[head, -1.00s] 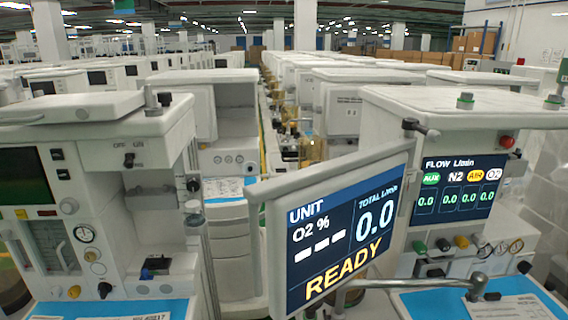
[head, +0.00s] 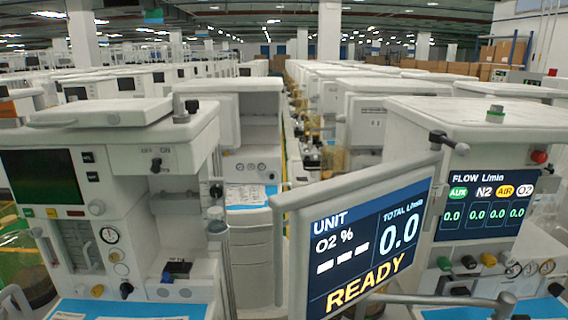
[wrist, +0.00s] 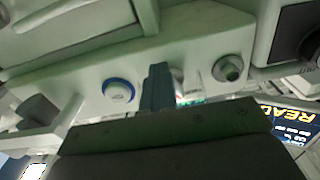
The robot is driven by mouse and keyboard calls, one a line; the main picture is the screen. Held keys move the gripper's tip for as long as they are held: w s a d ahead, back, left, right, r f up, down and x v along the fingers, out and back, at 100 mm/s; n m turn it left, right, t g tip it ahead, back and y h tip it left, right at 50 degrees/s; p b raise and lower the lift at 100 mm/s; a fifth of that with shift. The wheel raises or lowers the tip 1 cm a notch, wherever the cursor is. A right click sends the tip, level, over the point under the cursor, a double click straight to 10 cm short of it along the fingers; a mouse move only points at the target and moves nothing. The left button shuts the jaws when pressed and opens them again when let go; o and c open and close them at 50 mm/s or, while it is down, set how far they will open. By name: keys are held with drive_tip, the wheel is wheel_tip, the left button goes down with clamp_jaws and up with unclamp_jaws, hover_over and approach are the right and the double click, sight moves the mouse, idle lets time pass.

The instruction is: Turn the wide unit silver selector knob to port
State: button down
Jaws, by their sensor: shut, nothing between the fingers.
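My gripper (wrist: 158,88) shows in the wrist view as dark fingers, shut and empty, in front of a pale machine panel (wrist: 85,82). A round silver-grey knob (wrist: 228,68) is on that panel to the right of the fingers, apart from them in the picture. Part of another silvery round shape (wrist: 179,82) shows right behind the fingers, which hide most of it. I cannot tell which of these is the selector knob or whether the fingers touch anything. In the head view a wide white unit (head: 480,118) stands at right; my gripper is not in that view.
A tilted screen (head: 365,245) reading READY stands in front of the wide unit; part of it shows in the wrist view (wrist: 290,118). A white-and-blue round button (wrist: 118,90) is left of the fingers. Another unit (head: 110,135) stands at left, with a narrow gap between.

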drive_tip(key=shift+a, duration=0.75)
drive_tip(key=shift+a+r, duration=0.2)
drive_tip(key=shift+a, duration=0.05)
drive_tip(key=shift+f, duration=0.1)
drive_tip(key=s, duration=0.6)
drive_tip(key=shift+a+f, duration=0.2)
drive_tip(key=shift+f, duration=0.1)
idle(0.4)
